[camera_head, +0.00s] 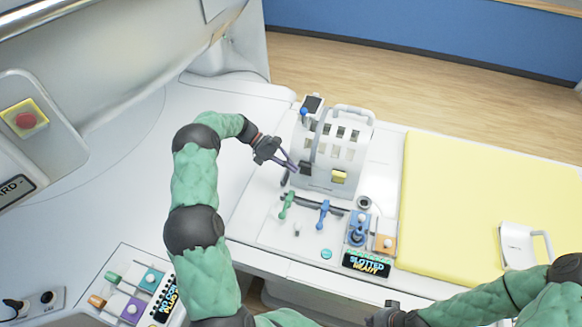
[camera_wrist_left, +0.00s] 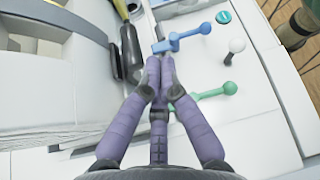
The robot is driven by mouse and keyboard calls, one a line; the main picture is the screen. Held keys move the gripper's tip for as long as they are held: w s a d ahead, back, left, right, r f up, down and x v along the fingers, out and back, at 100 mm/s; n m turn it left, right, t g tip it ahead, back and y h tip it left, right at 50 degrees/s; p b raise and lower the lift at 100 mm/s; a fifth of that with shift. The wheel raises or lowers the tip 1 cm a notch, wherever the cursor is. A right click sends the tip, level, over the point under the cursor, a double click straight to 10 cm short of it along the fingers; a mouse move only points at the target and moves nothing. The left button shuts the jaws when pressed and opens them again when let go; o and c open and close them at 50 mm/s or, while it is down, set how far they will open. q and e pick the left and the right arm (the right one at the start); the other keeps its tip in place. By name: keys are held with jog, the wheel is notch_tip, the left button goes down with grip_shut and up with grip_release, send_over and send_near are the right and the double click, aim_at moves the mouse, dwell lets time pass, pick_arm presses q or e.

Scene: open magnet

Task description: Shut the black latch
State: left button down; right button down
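The black latch (camera_head: 305,168) is a dark block low on the front left of the white slotted cage (camera_head: 323,180). In the left wrist view a dark bar that appears to be the black latch (camera_wrist_left: 131,52) lies just left of my fingertips. My left gripper (camera_head: 295,168) has purple fingers reaching toward the latch from the left. In the wrist view its fingertips (camera_wrist_left: 161,72) are drawn together with nothing seen between them. I cannot tell whether they touch the latch. My right gripper (camera_head: 384,314) is at the bottom edge, mostly cut off.
A yellow latch (camera_head: 339,176) sits right of the black one. Green (camera_head: 287,203) and blue (camera_head: 323,212) levers stand in front of the cage. A blue-orange button panel (camera_head: 385,243) is beside them. A yellow pad (camera_head: 470,200) covers the right.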

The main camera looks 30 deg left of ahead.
pick_arm(q)
jog(key=shift+w+a+f, duration=0.1)
jog(key=shift+a, duration=0.05)
jog(key=v, duration=1.1)
jog(key=shift+a+r, duration=0.2)
jog(key=shift+a, duration=0.1)
jog(key=shift+r, duration=0.15)
